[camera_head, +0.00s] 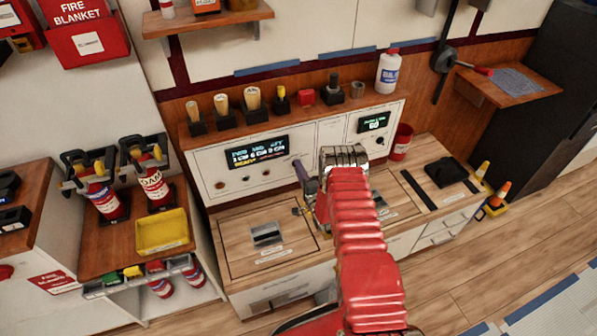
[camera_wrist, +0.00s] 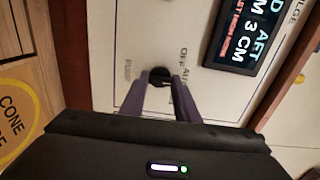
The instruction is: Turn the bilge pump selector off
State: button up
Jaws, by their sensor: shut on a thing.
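The selector is a small black knob (camera_wrist: 158,75) on the pale panel, seen in the wrist view between the fingertips of my gripper (camera_wrist: 160,84). My gripper's two purple fingers are shut on it, one on each side. An "OFF" label is printed beside the knob, with more lettering partly hidden by a finger. The knob's pointer direction cannot be made out. In the head view my gripper (camera_head: 299,170) reaches the panel just right of the lit bilge display (camera_head: 257,151), and the knob is hidden there.
A second display (camera_head: 373,122) is to the right. The wooden counter (camera_head: 230,238) with a recessed hatch handle lies below my gripper. A red cup (camera_head: 401,143) stands at the right.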

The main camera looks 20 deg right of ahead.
jog(key=shift+s+f+n, duration=0.1)
jog(key=shift+f+n, duration=0.05)
jog(key=shift+n, duration=0.25)
jog(key=n, duration=0.7)
jog(key=shift+d+f+n, duration=0.1)
jog(key=shift+d+n, duration=0.1)
jog(key=shift+n, duration=0.2)
jog(key=o, duration=1)
jog(key=shift+a, duration=0.1)
jog(key=shift+o, duration=0.2)
jog(key=s, duration=1.3)
jog(key=shift+s, duration=0.4)
